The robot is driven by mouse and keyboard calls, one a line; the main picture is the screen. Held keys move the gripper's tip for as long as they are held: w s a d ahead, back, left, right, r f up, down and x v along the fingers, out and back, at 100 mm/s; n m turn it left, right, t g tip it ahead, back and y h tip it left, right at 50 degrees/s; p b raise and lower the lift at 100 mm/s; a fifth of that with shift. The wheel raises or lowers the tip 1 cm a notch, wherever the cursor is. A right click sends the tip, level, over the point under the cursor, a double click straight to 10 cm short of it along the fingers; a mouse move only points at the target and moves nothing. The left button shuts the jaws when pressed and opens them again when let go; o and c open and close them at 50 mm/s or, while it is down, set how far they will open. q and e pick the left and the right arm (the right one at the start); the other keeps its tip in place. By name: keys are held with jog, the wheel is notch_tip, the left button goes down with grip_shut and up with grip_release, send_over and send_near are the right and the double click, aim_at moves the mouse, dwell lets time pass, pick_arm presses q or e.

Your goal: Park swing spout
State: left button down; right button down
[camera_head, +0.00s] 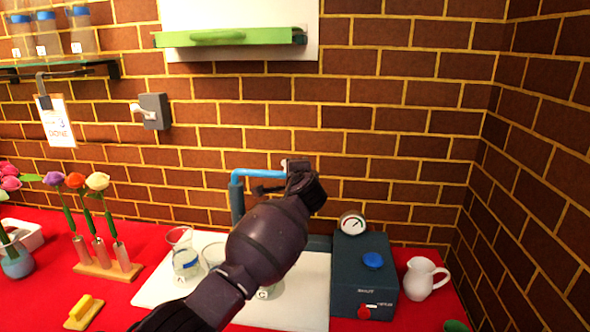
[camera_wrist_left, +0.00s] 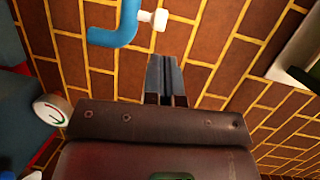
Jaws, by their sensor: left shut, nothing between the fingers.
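The swing spout (camera_head: 258,173) is a blue pipe that bends off a dark upright post (camera_head: 237,203) behind the white board. It points right in the head view, and my wrist partly hides its white end (camera_head: 284,163). In the left wrist view the blue spout (camera_wrist_left: 122,28) and its white knob (camera_wrist_left: 153,18) show at the top. My left gripper (camera_head: 262,189) is shut and empty, just under the spout in the head view. Its fingers (camera_wrist_left: 166,80) appear apart from the knob in the left wrist view. My right gripper is not in view.
Glass vessels (camera_head: 185,262) stand on the white board (camera_head: 305,300), partly behind my arm. A flower rack (camera_head: 108,270) stands left.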

pick_arm(q)
jog(key=s+d+r+n+t+h+p, duration=0.1)
jog(key=s+d+r+h, duration=0.2)
jog(key=s, duration=0.2)
jog(key=s+d+r+n+t+h, duration=0.1)
jog(key=s+d+r+n+h, duration=0.1)
jog(key=s+d, duration=0.15)
jog(key=s+a+f+n+g+h, duration=0.1)
jog(key=s+a+f+n, duration=0.4)
jog(key=s+a+f, duration=0.5)
jog(key=s+a+f+n+g, duration=0.1)
jog(key=s+a+f+n, duration=0.3)
jog(key=s+a+f, duration=0.7)
jog(key=s+a+f+n+g+y, duration=0.1)
jog(key=s+a+f, duration=0.3)
jog(key=s+f, duration=0.5)
jog(key=s+a+f+n+g+y, duration=0.1)
jog(key=s+a+f+g, duration=0.2)
jog(key=s+f, duration=0.7)
jog(key=s+a, duration=0.1)
jog(key=s, duration=0.3)
jog(key=shift+a+f+n+g+y, duration=0.3)
jog(key=shift+a+g+y, duration=0.1)
